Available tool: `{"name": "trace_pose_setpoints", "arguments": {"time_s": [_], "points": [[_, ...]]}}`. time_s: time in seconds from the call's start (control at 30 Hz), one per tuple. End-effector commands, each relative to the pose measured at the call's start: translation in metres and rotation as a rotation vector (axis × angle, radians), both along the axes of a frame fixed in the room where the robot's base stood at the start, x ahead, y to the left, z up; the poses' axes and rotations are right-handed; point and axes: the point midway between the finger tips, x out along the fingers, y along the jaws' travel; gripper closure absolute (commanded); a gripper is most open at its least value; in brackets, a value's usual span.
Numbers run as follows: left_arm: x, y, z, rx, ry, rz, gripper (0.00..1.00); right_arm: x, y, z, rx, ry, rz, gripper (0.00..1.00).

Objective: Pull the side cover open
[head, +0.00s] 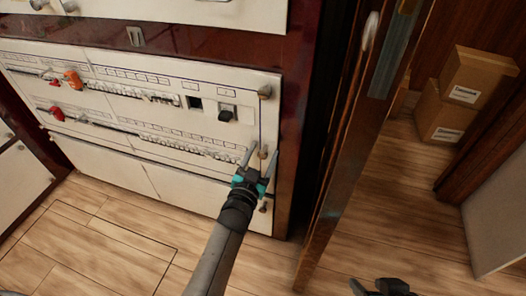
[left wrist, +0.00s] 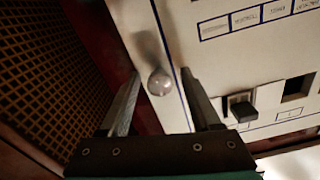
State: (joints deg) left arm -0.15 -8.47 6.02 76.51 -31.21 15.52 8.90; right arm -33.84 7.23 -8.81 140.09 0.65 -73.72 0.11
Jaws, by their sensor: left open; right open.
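The white breaker cover (head: 150,118) fills the left of the head view and looks closed against the dark red cabinet. A round metal knob (left wrist: 159,82) stands near its edge in the left wrist view; in the head view this seems to be the middle knob (head: 263,152) on the right edge. My left gripper (head: 260,157) is open, with one finger on each side of this knob; I cannot tell whether they touch it. In the left wrist view, its fingers (left wrist: 168,100) are well apart. My right gripper (head: 376,287) is open and partly cut off at the bottom edge.
Two more knobs, upper (head: 265,91) and lower (head: 263,207), sit on the cover's right edge. A black switch (head: 226,115) and red and orange parts (head: 73,80) project from the panel. A dark door frame (head: 340,140) stands to the right, with cardboard boxes (head: 478,78) beyond. The wooden floor (head: 90,235) in front is clear.

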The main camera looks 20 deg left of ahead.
Motion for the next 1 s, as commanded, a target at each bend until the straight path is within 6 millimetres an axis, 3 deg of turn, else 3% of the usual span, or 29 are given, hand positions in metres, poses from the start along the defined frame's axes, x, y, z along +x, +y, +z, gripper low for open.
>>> {"name": "trace_pose_setpoints", "arguments": {"time_s": [0.13,0.7,1.0], "points": [[0.0000,-0.0001,0.0002,0.000,0.000,0.000,0.37,-0.0002,0.0000,-0.0001,0.000,0.001,0.000,0.50],[-0.0001,-0.0002,-0.0001,0.000,0.000,0.000,1.00,-0.0001,-0.0002,-0.0001,-0.002,0.001,0.000,0.50],[0.0000,-0.0002,-0.0002,0.000,0.000,0.000,1.00,-0.0002,-0.0003,-0.0002,-0.002,0.002,0.000,0.50]]}}
